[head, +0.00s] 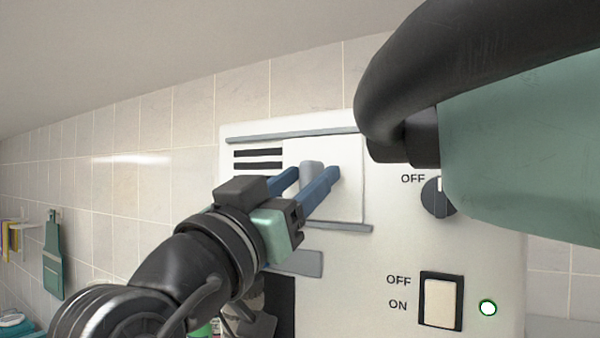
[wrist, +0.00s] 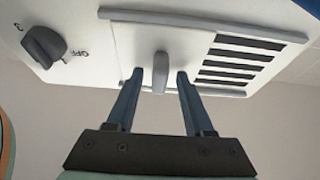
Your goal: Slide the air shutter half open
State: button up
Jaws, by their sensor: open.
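The air shutter (head: 345,190) is a white plate between two grey rails on the front of a white machine. Dark slots (head: 258,158) show to its left in the head view; in the wrist view the slots (wrist: 236,62) are on the right of the shutter (wrist: 182,45). A grey knob (head: 311,172) stands out from the plate; it also shows in the wrist view (wrist: 160,72). My gripper (head: 315,175) is open, with its blue fingers on either side of the knob. In the wrist view there are gaps between the fingers (wrist: 158,80) and the knob, so contact is not seen.
A grey plate (head: 300,262) is below the shutter. A green item (head: 53,260) hangs on the tiled wall at left.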

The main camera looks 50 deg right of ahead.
grip_shut()
dwell(1.4)
